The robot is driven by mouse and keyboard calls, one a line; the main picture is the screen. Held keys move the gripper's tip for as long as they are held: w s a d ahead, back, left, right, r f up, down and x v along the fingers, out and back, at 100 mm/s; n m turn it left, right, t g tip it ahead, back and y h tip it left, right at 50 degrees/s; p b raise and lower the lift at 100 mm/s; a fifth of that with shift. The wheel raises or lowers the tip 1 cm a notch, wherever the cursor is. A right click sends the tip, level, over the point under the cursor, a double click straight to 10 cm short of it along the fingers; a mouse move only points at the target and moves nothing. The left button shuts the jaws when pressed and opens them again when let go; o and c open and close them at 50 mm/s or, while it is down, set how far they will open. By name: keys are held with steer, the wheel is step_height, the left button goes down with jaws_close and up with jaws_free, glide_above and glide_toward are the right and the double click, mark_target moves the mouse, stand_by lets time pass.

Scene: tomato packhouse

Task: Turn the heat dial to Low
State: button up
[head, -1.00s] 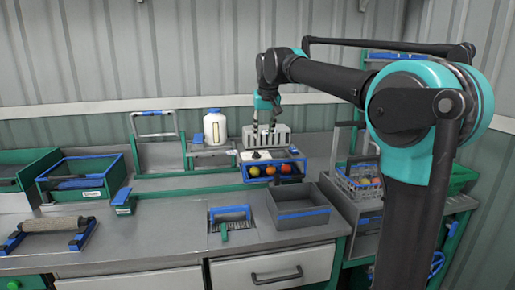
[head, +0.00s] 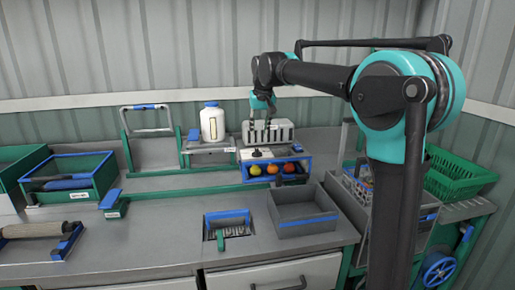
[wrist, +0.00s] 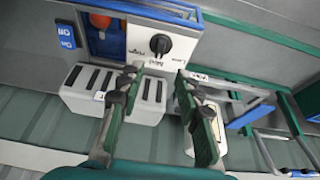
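The heat dial (wrist: 160,43) is a round black knob on a white panel (wrist: 178,25) in the wrist view. In the head view the panel (head: 273,152) sits on a blue-framed unit at the back of the bench. My gripper (wrist: 158,78) is open and empty, with its two dark green fingers apart, the dial showing beyond the tips between them. In the head view my gripper (head: 262,122) hangs above the panel; contact with the dial is not visible.
A grey slotted block (head: 268,132) stands right behind the panel. A white bottle (head: 212,123) stands to its left. Coloured balls (head: 272,168) lie inside the unit below. A grey tray (head: 302,213) is in front. A blue ON/OFF switch (wrist: 66,36) is beside the panel.

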mark_target(257, 150)
steer(key=x, duration=1)
steer(key=shift+w+f, duration=0.15)
steer(key=shift+f, duration=0.1)
jaws_close()
